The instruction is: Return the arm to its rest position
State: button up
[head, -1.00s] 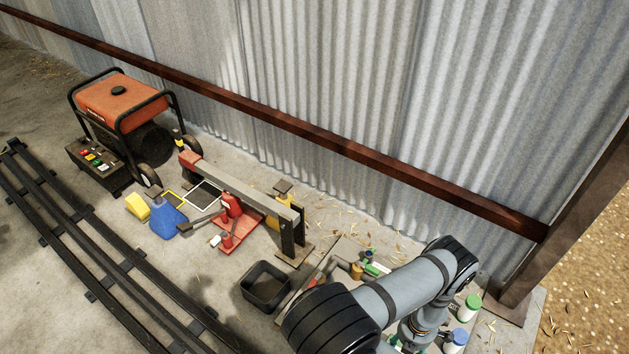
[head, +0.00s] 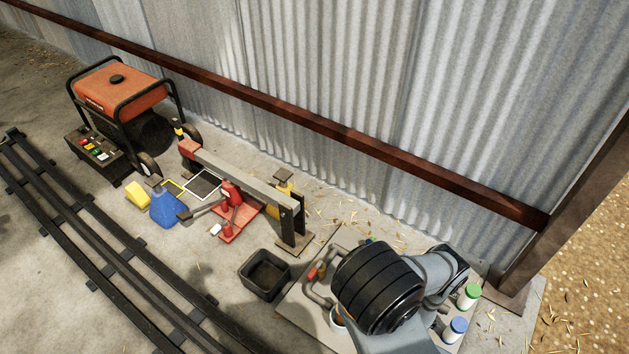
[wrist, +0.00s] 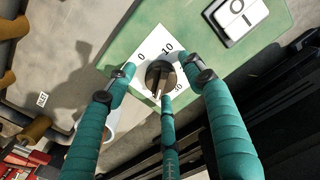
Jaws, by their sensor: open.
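My arm (head: 385,290) reaches down at the lower right of the head view, and its end is hidden there. In the wrist view my gripper (wrist: 161,80) is open, with its teal fingers spread. The fingertips appear around a dark round knob (wrist: 158,73) on a white dial plate marked 0, 10 and 30 (wrist: 143,58). I cannot tell how far the fingertips are from the knob or whether one touches it. The plate is on a green panel (wrist: 190,22).
A white rocker switch (wrist: 240,15) is on the green panel. In the head view, a black bin (head: 265,275) stands left of my arm, and jars with green (head: 470,292) and blue lids (head: 457,327) stand right. The corrugated wall (head: 300,60) rises behind.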

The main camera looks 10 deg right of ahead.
jog(key=n, duration=0.4)
jog(key=shift+n, duration=0.3)
jog(key=n, duration=0.4)
jog(key=shift+a+n, duration=0.1)
jog(key=shift+n, duration=0.2)
jog(key=n+b, duration=0.1)
jog(key=n, duration=0.3)
jog(key=shift+n, duration=1.7)
jog(key=shift+w, duration=0.1)
